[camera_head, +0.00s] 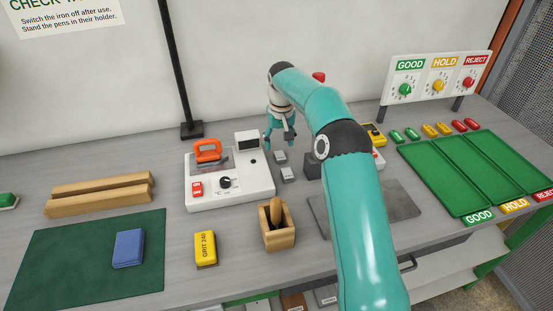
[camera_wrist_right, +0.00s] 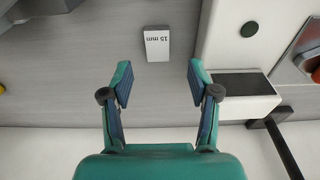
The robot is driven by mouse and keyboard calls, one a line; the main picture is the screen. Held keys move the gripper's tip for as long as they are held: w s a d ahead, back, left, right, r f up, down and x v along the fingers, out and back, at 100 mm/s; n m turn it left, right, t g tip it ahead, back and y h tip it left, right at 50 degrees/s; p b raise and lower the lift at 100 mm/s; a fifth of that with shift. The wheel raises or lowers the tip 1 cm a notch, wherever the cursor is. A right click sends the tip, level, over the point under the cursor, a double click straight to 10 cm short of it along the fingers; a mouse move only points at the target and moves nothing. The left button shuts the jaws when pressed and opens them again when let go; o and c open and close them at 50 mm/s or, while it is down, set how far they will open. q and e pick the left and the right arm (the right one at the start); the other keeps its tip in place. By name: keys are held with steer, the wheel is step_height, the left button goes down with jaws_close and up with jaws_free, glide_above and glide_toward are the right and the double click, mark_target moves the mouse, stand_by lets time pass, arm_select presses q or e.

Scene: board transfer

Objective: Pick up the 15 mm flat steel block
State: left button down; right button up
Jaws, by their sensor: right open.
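The 15 mm flat steel block (camera_wrist_right: 157,44) lies flat on the grey bench in the right wrist view, its "15 mm" label upside down. It sits just beyond my fingertips, roughly in line with the gap. In the head view two small grey blocks lie below the gripper; the farther one (camera_head: 280,156) seems to be the 15 mm block, its label too small to read there. My right gripper (camera_head: 278,142) is open above the bench and points down. In the right wrist view its fingers (camera_wrist_right: 160,82) are spread with nothing between them. My left gripper is out of view.
The second small grey block (camera_head: 288,174) lies close by. A white instrument (camera_head: 258,190) stands left of the blocks and a dark block (camera_head: 313,168) stands right. A wooden pen holder (camera_head: 281,239) is in front. Green trays (camera_head: 440,180) lie at the right.

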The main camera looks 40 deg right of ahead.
mark_target(279, 155)
step_height(279, 155, down, 5)
steer(key=shift+w+d+r+p, duration=0.1)
steer(key=shift+d+p, duration=0.05)
steer(key=shift+p, duration=0.2)
jaws_close()
